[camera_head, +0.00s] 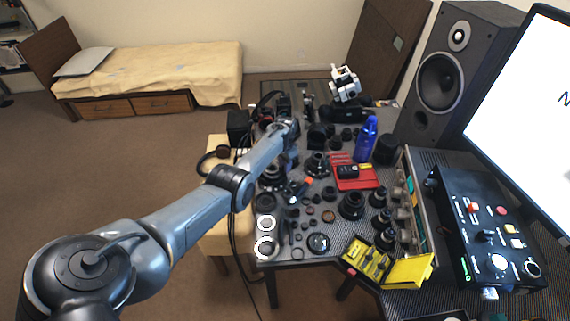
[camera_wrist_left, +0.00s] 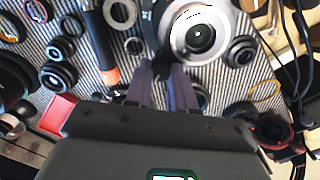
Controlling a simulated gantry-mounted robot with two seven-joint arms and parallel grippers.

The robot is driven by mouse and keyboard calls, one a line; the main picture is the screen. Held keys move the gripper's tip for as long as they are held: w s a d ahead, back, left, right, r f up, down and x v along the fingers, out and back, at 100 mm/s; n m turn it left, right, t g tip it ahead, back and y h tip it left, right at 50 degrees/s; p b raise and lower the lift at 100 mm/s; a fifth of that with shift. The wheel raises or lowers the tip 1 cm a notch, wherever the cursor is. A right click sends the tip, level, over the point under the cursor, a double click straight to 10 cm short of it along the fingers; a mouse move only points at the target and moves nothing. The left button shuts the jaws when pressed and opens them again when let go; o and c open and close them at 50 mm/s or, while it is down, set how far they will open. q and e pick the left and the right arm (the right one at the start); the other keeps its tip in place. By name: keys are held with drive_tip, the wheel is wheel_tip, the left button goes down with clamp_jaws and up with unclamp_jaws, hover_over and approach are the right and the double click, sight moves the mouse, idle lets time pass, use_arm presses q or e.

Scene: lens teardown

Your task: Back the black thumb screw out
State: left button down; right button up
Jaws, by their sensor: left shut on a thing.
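My left gripper (camera_wrist_left: 163,66) reaches in from the bottom of the left wrist view, its two dark fingers close together at the edge of a silver-and-black lens part (camera_wrist_left: 200,32). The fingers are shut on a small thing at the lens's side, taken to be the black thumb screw. The screw is hidden between the fingertips, so how far out it sits cannot be told. In the head view my left arm spans from the lower left to the table's left side, and its wrist hides most of the gripper. My right gripper is not in view.
An orange-and-black screwdriver (camera_wrist_left: 108,62) lies left of the fingers. Several lens rings and barrels crowd the patterned table. A red tray (camera_head: 375,184), blue bottle (camera_head: 366,140) and open yellow case (camera_head: 408,271) stand further right. Cables hang by the table's left edge.

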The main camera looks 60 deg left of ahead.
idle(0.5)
use_arm(q)
drive_tip(key=c, duration=0.9)
unclamp_jaws()
drive_tip(key=shift+c, duration=0.2)
drive_tip(key=shift+r, duration=0.25)
wheel_tip(320, 180, up, 10)
drive_tip(key=p, duration=0.4)
drive_tip(key=shift+r, duration=0.15)
